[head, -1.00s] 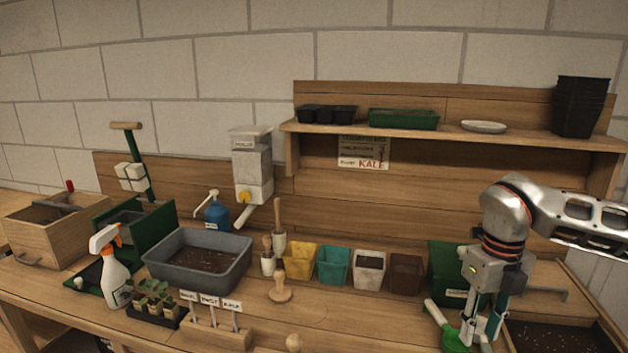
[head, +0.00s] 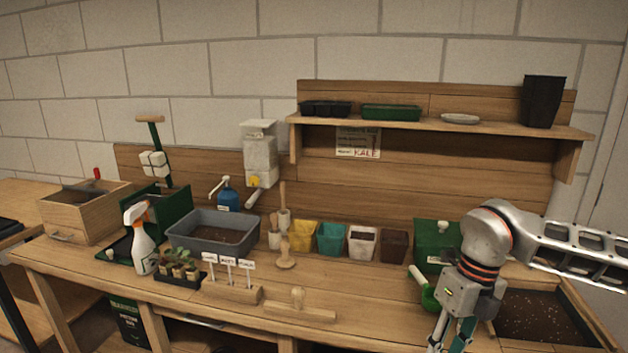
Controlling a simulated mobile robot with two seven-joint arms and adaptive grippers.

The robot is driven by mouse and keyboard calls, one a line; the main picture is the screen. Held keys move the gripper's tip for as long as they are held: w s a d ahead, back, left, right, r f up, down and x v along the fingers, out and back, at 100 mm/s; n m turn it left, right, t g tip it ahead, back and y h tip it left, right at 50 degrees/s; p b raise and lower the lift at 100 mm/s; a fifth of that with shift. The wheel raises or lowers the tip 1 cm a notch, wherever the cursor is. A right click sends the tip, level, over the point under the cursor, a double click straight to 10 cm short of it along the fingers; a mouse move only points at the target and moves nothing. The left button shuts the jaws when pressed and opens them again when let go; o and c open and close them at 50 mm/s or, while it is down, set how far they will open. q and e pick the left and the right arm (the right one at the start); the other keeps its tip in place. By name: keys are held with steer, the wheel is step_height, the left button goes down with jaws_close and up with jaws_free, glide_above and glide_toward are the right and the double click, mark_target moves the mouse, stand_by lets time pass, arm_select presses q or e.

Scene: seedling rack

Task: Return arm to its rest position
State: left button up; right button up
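My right arm comes in from the right edge. Its gripper (head: 450,341) hangs fingers down over the front right of the bench (head: 375,300). My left gripper and arm are not in view. A green scoop with a white handle (head: 419,279) lies just left of the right gripper, partly hidden behind it.
Coloured pots (head: 331,238) stand in a row behind the gripper, beside a green box (head: 432,237). A soil bin (head: 576,305) is at the right. A wooden tamper (head: 299,306), label holder (head: 232,292), spray bottle (head: 142,245) and grey tub (head: 186,237) are left. The front middle is mostly clear.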

steer(key=s+a+f+n+g+y, duration=0.15)
steer(key=s+a+y, duration=0.25)
steer(key=a, duration=0.6)
steer(key=s+a+f+g+y, duration=0.15)
steer(key=s+a+y, duration=0.3)
steer(key=a, duration=0.55)
steer(key=a+r+m+t+y, duration=0.3)
steer(key=a+r+m+y, duration=0.3)
steer(key=a+r+y, duration=0.35)
steer(key=w+d+f+m+t+h, duration=0.8)
steer(key=d+f+m+t, duration=0.3)
steer(key=m+t, duration=0.8)
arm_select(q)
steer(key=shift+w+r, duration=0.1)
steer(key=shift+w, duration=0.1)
arm_select(e)
steer(key=s+d+f+m+g+h, duration=0.2)
steer(key=s+d+f+m+h, duration=0.1)
steer(key=f, duration=0.5)
steer(key=s+d+f+m+g+h, duration=0.2)
steer(key=s+d+f, duration=0.4)
steer(key=f, duration=0.3)
steer(key=s+d+f+m+g+h, duration=0.3)
steer(key=s+d+f+m+h, duration=0.1)
steer(key=f, duration=0.4)
steer(key=shift+s+d+f+m, duration=0.15)
steer(key=shift+s+d+m, duration=0.25)
steer(key=shift+d+m, duration=0.7)
